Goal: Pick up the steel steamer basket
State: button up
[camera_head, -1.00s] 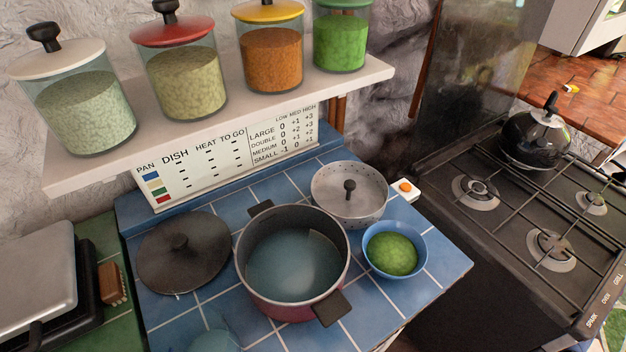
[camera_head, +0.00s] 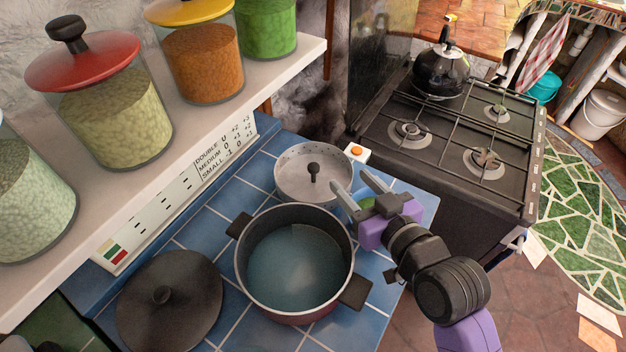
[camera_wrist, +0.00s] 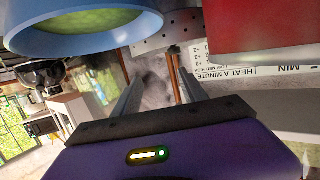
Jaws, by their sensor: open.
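The steel steamer basket (camera_head: 292,168) is a round, perforated, pale metal vessel with a black knob in its middle. It stands on the blue tiles behind the pot in the head view. Part of its perforated wall (camera_wrist: 158,36) shows at the top of the wrist view. My gripper (camera_head: 352,183) is open and empty, with its fingers just right of the basket, pointing toward its side. I see no contact with the basket. Both fingers (camera_wrist: 160,95) also show apart in the wrist view.
A dark red pot (camera_head: 348,262) of bluish liquid stands in front of the basket. A blue bowl (camera_wrist: 150,25) of green food is mostly hidden behind my gripper in the head view. A dark lid (camera_head: 185,300) lies left. A jar shelf (camera_head: 215,130) overhangs the back.

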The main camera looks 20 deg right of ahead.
aim_at(315, 168)
jog(key=w, duration=0.1)
jog(key=w+a+n+g+y, duration=0.1)
jog(key=w, duration=0.1)
jog(key=shift+f+g, duration=0.1)
jog(key=shift+g, duration=0.2)
jog(key=shift+w+a+f+n+g+y, duration=0.15)
jog(key=shift+w+a+n+g+y, duration=0.35)
jog(key=shift+w+n+y, duration=0.15)
jog(key=p+x, duration=0.1)
jog(key=x, duration=0.6)
jog(key=shift+a+f+p, duration=0.25)
jog(key=shift+f+p, duration=0.05)
jog(key=shift+p, duration=0.05)
grip_shut()
dwell(0.3)
